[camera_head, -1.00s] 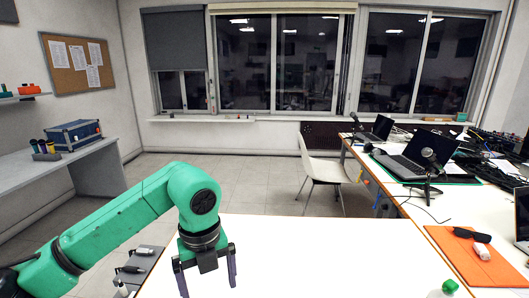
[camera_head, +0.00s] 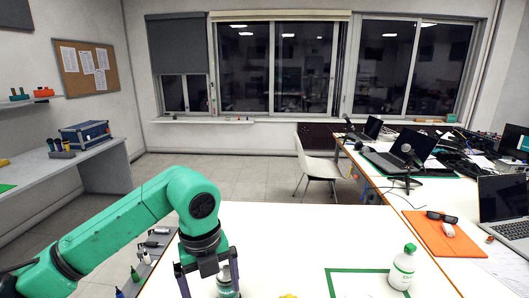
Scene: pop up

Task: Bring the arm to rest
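My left arm, green, reaches in from the left. Its black gripper (camera_head: 208,276) points down over the near-left part of the white table (camera_head: 300,240), with its two fingers spread apart. My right arm and gripper are not in view.
An orange mat (camera_head: 446,236) with sunglasses (camera_head: 441,217) and laptops lie to the right. A white chair (camera_head: 318,166) stands beyond the table.

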